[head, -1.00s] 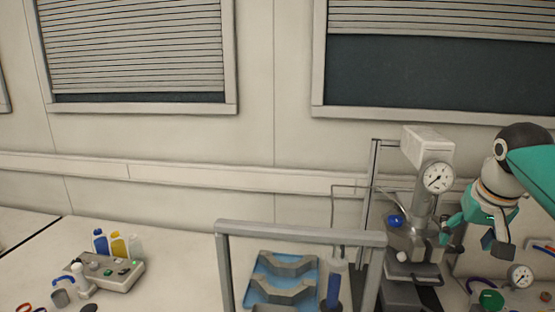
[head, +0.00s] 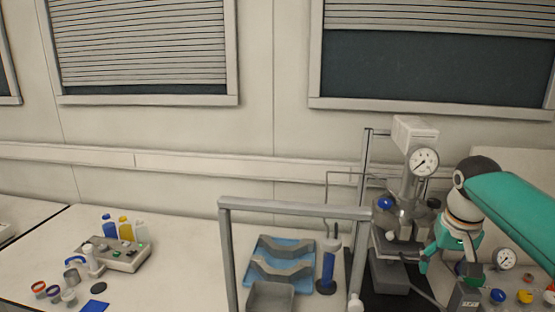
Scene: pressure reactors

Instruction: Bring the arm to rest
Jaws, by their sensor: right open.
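My left gripper is out of view.
A grey frame (head: 295,205) stands in front of a blue tray (head: 262,262) with grey holders. A blue cylinder (head: 328,268) stands beside it. A second gauge (head: 504,258) and coloured knobs lie right of the gripper.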

